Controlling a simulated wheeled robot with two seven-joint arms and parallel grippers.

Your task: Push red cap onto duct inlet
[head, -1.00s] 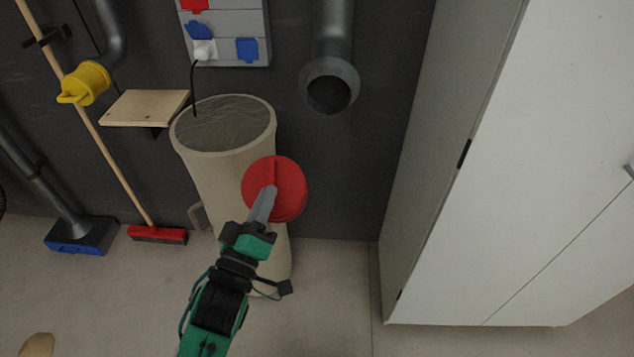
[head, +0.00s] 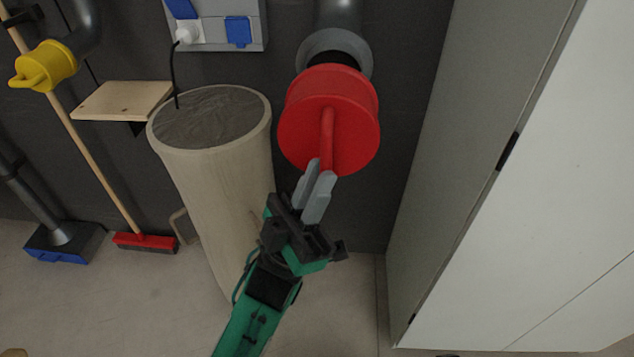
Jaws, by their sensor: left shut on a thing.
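The red cap (head: 302,128) is a round disc with a raised rib handle, in the upper middle of the head view. My left gripper (head: 319,180) is shut on the lower end of that handle and holds the cap up. The grey duct inlet (head: 358,52) hangs down the wall behind the cap. Its rim and part of its dark opening show just above the cap's top edge; the cap hides the rest. I cannot tell whether the cap touches the rim. My right gripper is not in view.
A tall beige bin (head: 215,180) stands just left of my left gripper. A white cabinet (head: 530,210) fills the right side. A wall socket box (head: 240,30), a wooden shelf (head: 120,100) and a yellow cap on a pipe (head: 45,66) are at upper left.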

